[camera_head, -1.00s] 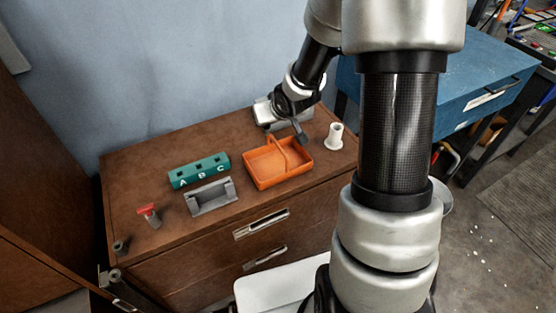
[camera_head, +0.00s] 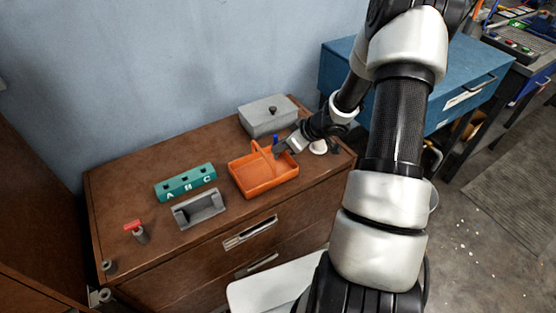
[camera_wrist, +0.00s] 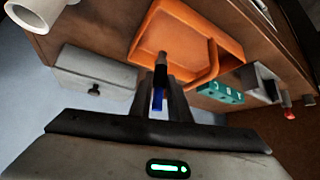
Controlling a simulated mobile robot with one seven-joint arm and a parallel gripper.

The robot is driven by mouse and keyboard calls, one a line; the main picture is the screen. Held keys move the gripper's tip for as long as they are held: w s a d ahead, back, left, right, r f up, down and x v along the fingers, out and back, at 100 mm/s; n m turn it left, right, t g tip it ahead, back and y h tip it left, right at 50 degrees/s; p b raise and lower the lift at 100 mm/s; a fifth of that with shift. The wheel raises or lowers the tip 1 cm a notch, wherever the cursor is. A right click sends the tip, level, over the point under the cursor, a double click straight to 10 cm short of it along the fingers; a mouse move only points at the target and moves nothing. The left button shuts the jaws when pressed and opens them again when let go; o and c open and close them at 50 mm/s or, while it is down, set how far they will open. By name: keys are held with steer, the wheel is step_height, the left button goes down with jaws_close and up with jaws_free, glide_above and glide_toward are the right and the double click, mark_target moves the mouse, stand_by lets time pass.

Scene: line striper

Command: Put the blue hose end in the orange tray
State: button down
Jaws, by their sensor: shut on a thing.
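The orange tray (camera_head: 264,183) with an arched handle sits on the brown cabinet top. It also shows at the top of the wrist view (camera_wrist: 185,28). My gripper (camera_head: 279,148) is at the tray's back right edge, near the handle. In the wrist view my gripper (camera_wrist: 163,84) is shut on the blue hose end (camera_wrist: 157,99), which has a dark tip pointing toward the tray. A bit of the blue hose end (camera_head: 275,139) shows above the fingers in the head view. The tip overlaps the tray in the wrist view; its height above the floor of the tray is unclear.
A grey lidded box (camera_head: 268,118) stands behind the tray. A white flanged cylinder (camera_head: 318,147) is to its right, partly behind my arm. A teal A-B-C block (camera_head: 186,183), a grey holder (camera_head: 199,209) and a red-topped valve (camera_head: 136,230) are to the left.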

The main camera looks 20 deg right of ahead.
step_height(320, 180, down, 4)
steer(key=shift+f+b, duration=0.2)
steer(key=shift+b, duration=0.6)
steer(key=shift+r, duration=0.1)
steer(key=c, duration=1.7)
jaws_free()
steer(key=shift+o, duration=0.2)
steer(key=p+v, duration=0.3)
steer(key=v, duration=0.9)
steer(key=shift+p, duration=0.3)
